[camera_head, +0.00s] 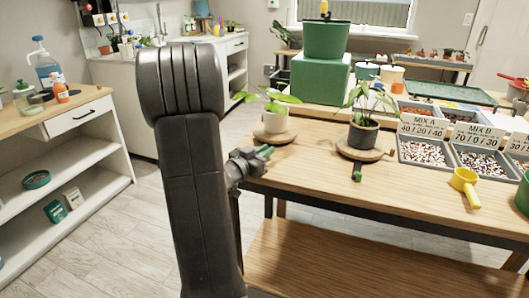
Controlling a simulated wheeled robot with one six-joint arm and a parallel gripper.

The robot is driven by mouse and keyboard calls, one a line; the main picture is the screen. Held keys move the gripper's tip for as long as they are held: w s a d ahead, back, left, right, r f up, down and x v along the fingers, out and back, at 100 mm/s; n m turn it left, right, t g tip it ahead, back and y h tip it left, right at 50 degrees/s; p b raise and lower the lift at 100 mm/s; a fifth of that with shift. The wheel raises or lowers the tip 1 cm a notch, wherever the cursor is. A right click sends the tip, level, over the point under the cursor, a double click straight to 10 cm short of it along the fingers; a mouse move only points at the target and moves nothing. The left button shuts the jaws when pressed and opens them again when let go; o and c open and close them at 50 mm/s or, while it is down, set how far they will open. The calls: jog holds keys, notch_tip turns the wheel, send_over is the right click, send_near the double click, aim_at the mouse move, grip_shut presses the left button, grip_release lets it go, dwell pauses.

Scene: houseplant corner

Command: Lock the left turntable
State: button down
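The left turntable (287,136) is a round wooden disc near the left end of the wooden table, with a white pot (276,121) and leafy plant on it. A green lever (265,151) shows at its front edge. My gripper (254,158) is right at this lever, at the table's left edge. I cannot tell whether the fingers touch or hold the lever, or how far apart they are. The right turntable (343,149) bears a dark pot (363,135) with a plant. Its green lever (358,174) points toward the front of the table.
Grey bins of potting mix (423,153) stand on the right of the table (320,185), with a yellow scoop (466,186) in front. A green box (319,82) with a green pot stands behind the turntables. The table's front middle is clear. A white shelf unit (65,150) stands left.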

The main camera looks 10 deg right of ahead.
jog(key=shift+a+r+m+g+h+p, duration=0.15)
jog(key=shift+m+g+h+p, duration=0.35)
jog(key=shift+p, duration=0.35)
jog(key=shift+a+r+m+g+h+p, duration=0.1)
jog(key=shift+m+g+h+p, duration=0.25)
jog(key=shift+g+p, duration=0.4)
jog(key=shift+a+f+m+g+h+p, duration=0.1)
jog(key=shift+m+g+h+p, duration=0.2)
jog(key=shift+m+g+p, duration=0.25)
jog(key=shift+a+f+m+g+h+p, duration=0.1)
jog(key=shift+m+g+h+p, duration=0.25)
jog(key=shift+g, duration=0.25)
jog(key=shift+s, duration=0.1)
jog(key=c, duration=1.4)
grip_release()
jog(key=shift+c, duration=0.2)
jog(key=p+v, duration=0.1)
jog(key=v, duration=1.2)
jog(key=shift+a, duration=0.35)
jog(key=shift+s+d, duration=0.1)
